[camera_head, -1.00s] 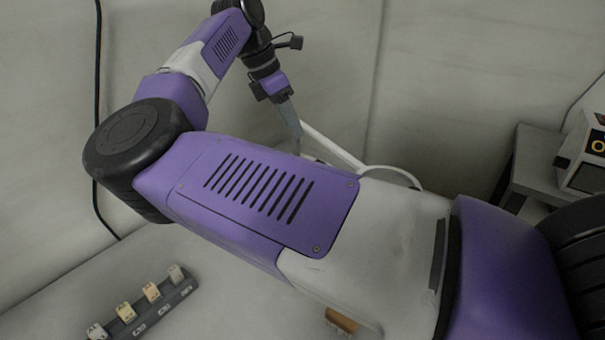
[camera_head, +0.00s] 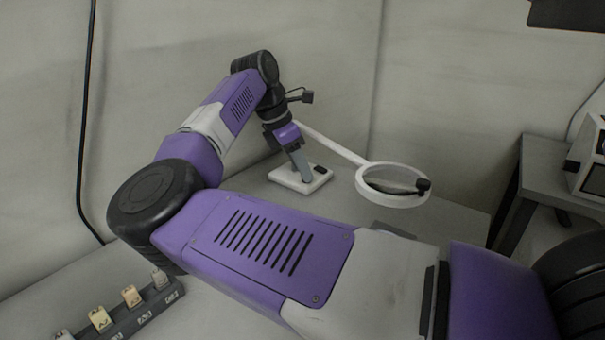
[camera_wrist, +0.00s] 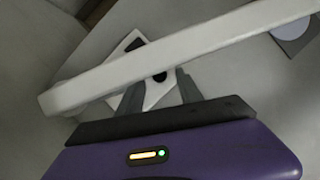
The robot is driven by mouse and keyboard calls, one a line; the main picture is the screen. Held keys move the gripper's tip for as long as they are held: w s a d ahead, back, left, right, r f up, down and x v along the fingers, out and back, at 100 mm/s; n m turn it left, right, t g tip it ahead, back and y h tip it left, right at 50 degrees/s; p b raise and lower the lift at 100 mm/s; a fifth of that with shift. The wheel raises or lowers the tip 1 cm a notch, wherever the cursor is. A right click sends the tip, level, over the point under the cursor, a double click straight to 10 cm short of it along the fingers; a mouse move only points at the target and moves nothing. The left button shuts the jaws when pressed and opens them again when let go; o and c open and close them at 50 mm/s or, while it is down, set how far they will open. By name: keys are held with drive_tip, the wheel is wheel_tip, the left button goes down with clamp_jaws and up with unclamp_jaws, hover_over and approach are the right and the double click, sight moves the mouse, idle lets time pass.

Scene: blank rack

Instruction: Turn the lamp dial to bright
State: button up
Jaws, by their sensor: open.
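The lamp has a flat white base (camera_head: 285,181) on the table, a slanted white arm (camera_head: 335,145) and a white magnifier ring (camera_head: 393,201). A dark piece (camera_head: 320,169) sits on the base and a black knob (camera_head: 424,185) on the ring's rim; I cannot tell which is the dial. My gripper (camera_head: 303,176) points down at the base. In the wrist view my gripper (camera_wrist: 159,82) is open and empty, with its fingers either side of a black round spot (camera_wrist: 160,76) on the base (camera_wrist: 150,94). The lamp arm (camera_wrist: 205,48) crosses in front, hiding part of the base.
A dark rack (camera_head: 150,312) with several small labelled tags stands at the lower left. A grey side table (camera_head: 545,165) bearing a white device (camera_head: 592,160) is at the right. A black cable (camera_head: 86,130) hangs down the left wall. The lamp arm runs close to my gripper.

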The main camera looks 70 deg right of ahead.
drive_tip(key=shift+s+d+f, duration=0.15)
drive_tip(key=shift+s+f, duration=0.05)
drive_tip(key=shift+f, duration=0.45)
clamp_jaws()
